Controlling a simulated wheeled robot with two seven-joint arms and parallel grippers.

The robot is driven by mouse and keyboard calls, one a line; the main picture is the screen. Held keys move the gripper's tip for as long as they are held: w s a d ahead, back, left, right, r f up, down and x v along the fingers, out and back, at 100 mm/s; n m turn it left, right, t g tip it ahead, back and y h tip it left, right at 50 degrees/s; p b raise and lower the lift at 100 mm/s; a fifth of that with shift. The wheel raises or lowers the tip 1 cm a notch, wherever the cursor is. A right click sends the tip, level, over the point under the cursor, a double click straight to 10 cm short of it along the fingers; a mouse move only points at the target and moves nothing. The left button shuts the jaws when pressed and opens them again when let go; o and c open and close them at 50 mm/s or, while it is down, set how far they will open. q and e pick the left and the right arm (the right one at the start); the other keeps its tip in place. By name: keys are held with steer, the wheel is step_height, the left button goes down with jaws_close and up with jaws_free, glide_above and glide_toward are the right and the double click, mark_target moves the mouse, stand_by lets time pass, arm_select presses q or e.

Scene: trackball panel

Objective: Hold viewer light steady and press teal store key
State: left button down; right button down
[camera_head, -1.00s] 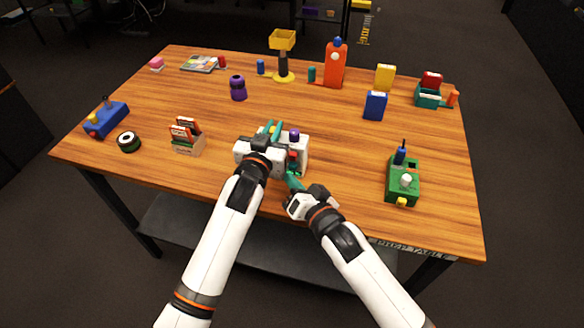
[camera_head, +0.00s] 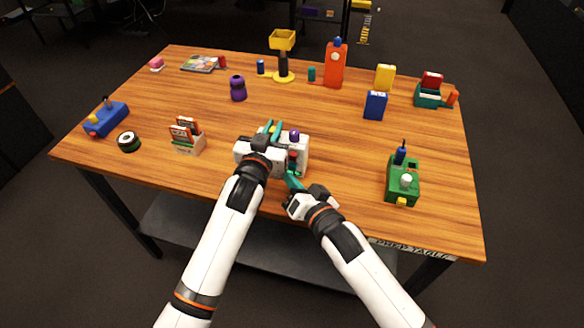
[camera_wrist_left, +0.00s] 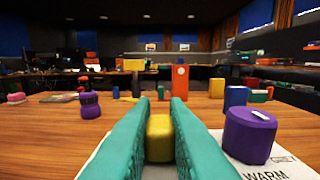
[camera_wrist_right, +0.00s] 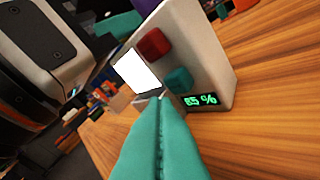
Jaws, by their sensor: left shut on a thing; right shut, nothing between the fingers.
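The white panel (camera_head: 303,155) stands near the table's front edge. My left gripper (camera_head: 274,127) is shut on a yellow block-like control (camera_wrist_left: 159,138) on its top. A purple knob (camera_wrist_left: 250,138) with a pale mark is to the right, above the word WARM. In the right wrist view the panel's front has a bright white window (camera_wrist_right: 137,73), a red key (camera_wrist_right: 155,44), the teal store key (camera_wrist_right: 179,80) and a green-lit percent display (camera_wrist_right: 201,100). My right gripper (camera_wrist_right: 160,98) is shut and empty, its tips just below and left of the teal key. I cannot tell if they touch the panel.
A small holder with orange-fronted cards (camera_head: 187,138) stands left of the panel. A green box (camera_head: 403,180) is to the right, and a blue block (camera_head: 375,105) stands farther back. Wooden tabletop is clear between the panel and green box.

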steer(key=shift+w, duration=0.1)
stand_by(0.5)
steer(key=shift+w+d, duration=0.15)
steer(key=shift+w, duration=0.15)
steer(key=shift+w+d, duration=0.2)
steer(key=shift+w, duration=0.25)
stand_by(0.6)
stand_by(0.4)
steer(key=shift+s+a, duration=0.3)
steer(key=shift+s, duration=0.55)
steer(key=shift+s+a, duration=0.25)
steer(key=shift+s, duration=0.55)
steer(key=shift+s+a, duration=0.3)
steer(key=shift+s, duration=0.5)
steer(key=shift+s+a, duration=0.25)
steer(key=shift+s, duration=0.55)
